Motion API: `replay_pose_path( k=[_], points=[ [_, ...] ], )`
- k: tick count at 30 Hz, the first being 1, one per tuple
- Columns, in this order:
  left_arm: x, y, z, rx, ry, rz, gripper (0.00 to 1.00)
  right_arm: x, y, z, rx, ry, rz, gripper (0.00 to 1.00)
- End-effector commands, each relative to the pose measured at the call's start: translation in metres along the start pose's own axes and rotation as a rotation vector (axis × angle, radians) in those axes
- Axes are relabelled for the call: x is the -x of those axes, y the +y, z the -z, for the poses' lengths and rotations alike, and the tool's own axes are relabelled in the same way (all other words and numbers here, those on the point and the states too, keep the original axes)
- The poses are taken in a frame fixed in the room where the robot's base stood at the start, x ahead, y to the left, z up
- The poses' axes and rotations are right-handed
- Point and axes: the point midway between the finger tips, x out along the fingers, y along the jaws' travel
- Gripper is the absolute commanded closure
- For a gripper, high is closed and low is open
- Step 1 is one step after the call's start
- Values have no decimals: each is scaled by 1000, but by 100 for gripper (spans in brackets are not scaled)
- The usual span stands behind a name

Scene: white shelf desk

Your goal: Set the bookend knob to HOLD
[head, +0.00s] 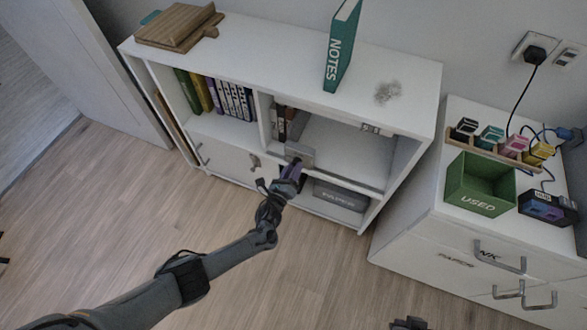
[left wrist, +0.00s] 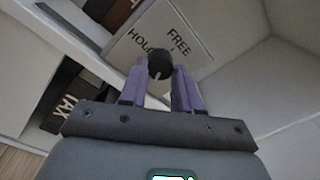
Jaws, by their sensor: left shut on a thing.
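The bookend (head: 300,152) is a grey plate standing in the open right bay of the white shelf; its labelled face fills the upper middle of the left wrist view (left wrist: 196,42). It carries the words FREE and HOLD. The round black knob (left wrist: 160,62) sits on this face below the words, with a short pale mark at its lower edge; I cannot tell which word the mark indicates. My left gripper (head: 291,174) is at the bookend, its purple fingers (left wrist: 160,84) shut on the knob from both sides. A dark part at the bottom edge may be my right gripper (head: 408,323); its jaws are unclear.
Dark books (head: 284,125) stand left of the bookend. A grey case (head: 340,195) lies in the bay below. A teal NOTES book (head: 341,50) and wooden boards (head: 178,27) are on the shelf top. The green USED box (head: 480,184) stands on the right cabinet.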

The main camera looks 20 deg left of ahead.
Motion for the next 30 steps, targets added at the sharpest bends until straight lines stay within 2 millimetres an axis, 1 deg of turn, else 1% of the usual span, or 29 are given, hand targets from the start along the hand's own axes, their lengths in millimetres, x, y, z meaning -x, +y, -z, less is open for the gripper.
replay_pose_path(
  k=[13, 30],
  points=[
    [-1, -3, -2, -425, 13, 1, 99, 8, 3, 2, 10, -2, -8, 100],
    [-1, -4, -3, -965, 31, -3, 99, 16, 1, 5, 3, -1, -3, 100]
  ],
)
